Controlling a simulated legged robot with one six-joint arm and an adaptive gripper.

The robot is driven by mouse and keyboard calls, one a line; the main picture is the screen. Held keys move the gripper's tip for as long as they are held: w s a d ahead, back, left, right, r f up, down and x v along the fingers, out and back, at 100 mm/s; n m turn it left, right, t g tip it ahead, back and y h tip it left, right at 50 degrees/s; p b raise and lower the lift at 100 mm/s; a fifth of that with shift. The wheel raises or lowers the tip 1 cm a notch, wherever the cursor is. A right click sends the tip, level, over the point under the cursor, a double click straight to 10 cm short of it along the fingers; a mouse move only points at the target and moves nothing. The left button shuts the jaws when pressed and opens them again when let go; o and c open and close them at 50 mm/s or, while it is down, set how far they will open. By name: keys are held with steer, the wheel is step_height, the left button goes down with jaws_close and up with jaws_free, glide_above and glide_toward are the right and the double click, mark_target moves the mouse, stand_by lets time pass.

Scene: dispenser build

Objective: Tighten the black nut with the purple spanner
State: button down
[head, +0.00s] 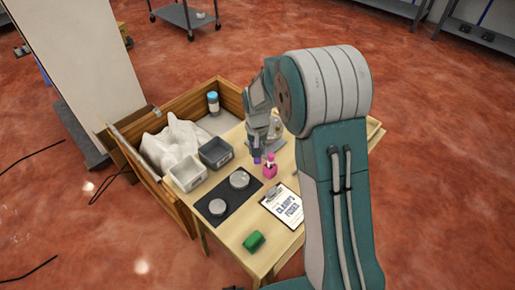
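My gripper (262,140) hangs over the back of the wooden table, partly hidden by my own arm. Its fingers are too small and covered to tell whether they are open or shut. A small purple piece (257,160) shows right at the gripper's lower end; it may be part of the purple spanner, but its shape is unclear, and I cannot tell whether it is held. A pink bottle-like object (270,171) stands just right of it. I cannot make out the black nut.
A black mat (228,207) carries two round metal pieces. A clipboard (284,204) and a green object (254,241) lie nearer the front. A white bin (187,174) and grey bin (216,153) stand at left. A wooden crate (179,211) adjoins the table.

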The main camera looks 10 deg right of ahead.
steer(key=shift+f, duration=1.2)
stand_by(0.6)
steer(key=shift+a, duration=0.15)
steer(key=shift+w+a+m, duration=0.2)
steer(key=shift+a+m, duration=0.35)
steer(key=shift+m, duration=0.05)
steer(key=shift+w+a+m, duration=0.2)
steer(key=shift+a+m, duration=0.3)
steer(key=shift+m, duration=0.1)
steer(key=shift+a, duration=0.1)
steer(key=shift+w+a+m, duration=0.3)
steer(key=shift+a+m, duration=0.2)
steer(key=shift+m, duration=0.05)
steer(key=shift+w+a+m, duration=0.3)
steer(key=shift+a+m, duration=0.2)
steer(key=shift+m, duration=0.05)
